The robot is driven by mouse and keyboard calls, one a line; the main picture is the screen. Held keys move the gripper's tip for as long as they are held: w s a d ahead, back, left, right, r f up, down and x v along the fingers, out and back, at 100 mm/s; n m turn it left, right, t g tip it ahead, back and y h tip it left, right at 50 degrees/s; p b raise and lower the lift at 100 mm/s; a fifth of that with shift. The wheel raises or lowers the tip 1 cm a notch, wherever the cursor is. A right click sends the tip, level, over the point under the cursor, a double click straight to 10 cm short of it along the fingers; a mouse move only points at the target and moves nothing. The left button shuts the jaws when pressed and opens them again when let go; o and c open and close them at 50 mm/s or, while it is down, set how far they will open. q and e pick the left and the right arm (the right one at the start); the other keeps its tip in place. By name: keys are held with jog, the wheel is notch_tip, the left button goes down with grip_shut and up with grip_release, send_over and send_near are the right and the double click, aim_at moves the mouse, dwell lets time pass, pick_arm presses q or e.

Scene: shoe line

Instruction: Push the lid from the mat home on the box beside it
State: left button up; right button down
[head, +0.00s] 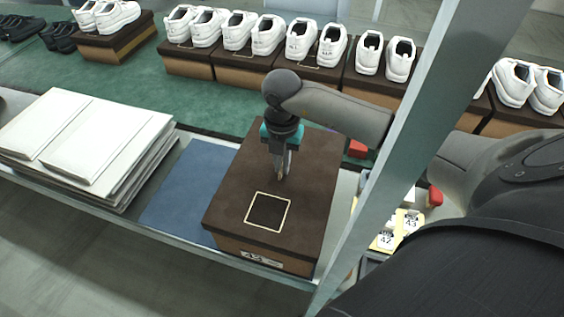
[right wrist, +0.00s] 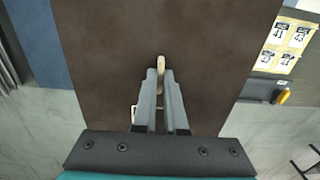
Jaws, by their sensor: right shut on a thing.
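The brown lid (head: 225,205), with a pale square outline on top, lies over the tan box (head: 285,262), which has a size label on its front. I cannot tell whether the lid sits fully down. The blue mat (head: 180,190) beside the box is bare where it shows. My right gripper (head: 283,176) points down at the middle of the lid top, fingers together. In the right wrist view its fingertips (right wrist: 161,70) close on a small pale piece (right wrist: 160,62) against the brown lid (right wrist: 110,60). My left gripper is not in view.
A stack of white flat boards (head: 90,140) lies left of the mat. White shoes on boxes (head: 265,65) line the back of the green surface (head: 150,82). Size cards (head: 385,240) and a metal post (head: 400,150) stand right of the box.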

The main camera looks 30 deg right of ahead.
jog(key=shift+f+b, duration=1.4)
jog(key=shift+f, duration=0.65)
dwell(0.6)
jog(key=c, duration=0.9)
grip_release()
notch_tip(320, 180, up, 15)
jog(key=p, duration=0.1)
jog(key=shift+r, duration=0.2)
